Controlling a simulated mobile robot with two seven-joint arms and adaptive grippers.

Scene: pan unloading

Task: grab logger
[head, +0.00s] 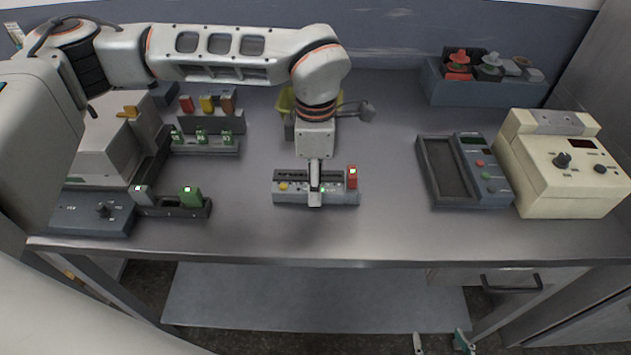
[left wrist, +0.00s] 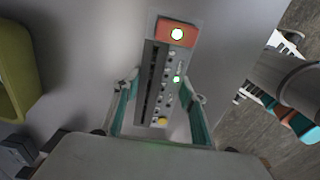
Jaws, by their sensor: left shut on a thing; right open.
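A long grey device (head: 335,197) with a row of small controls, a yellow knob and a lit red block (head: 352,178) at its right end lies on the bench. No readable label shows which thing is the logger. My left gripper (head: 315,190) comes down over the middle of this device. In the left wrist view, its teal-lined fingers (left wrist: 165,105) are on either side of the grey device (left wrist: 168,75), shut on it. The red block (left wrist: 177,33) lies beyond the fingers. My right gripper (head: 440,343) is open at the bottom edge, below the bench front; only its fingertips show.
At left are racks with green modules (head: 201,137) and a low holder (head: 175,208) with lit blocks. At right stand a grey tray unit (head: 445,170), a cream instrument (head: 560,165) and a blue-grey bin (head: 485,88). A yellow container (head: 285,103) is behind my left wrist. The bench front is clear.

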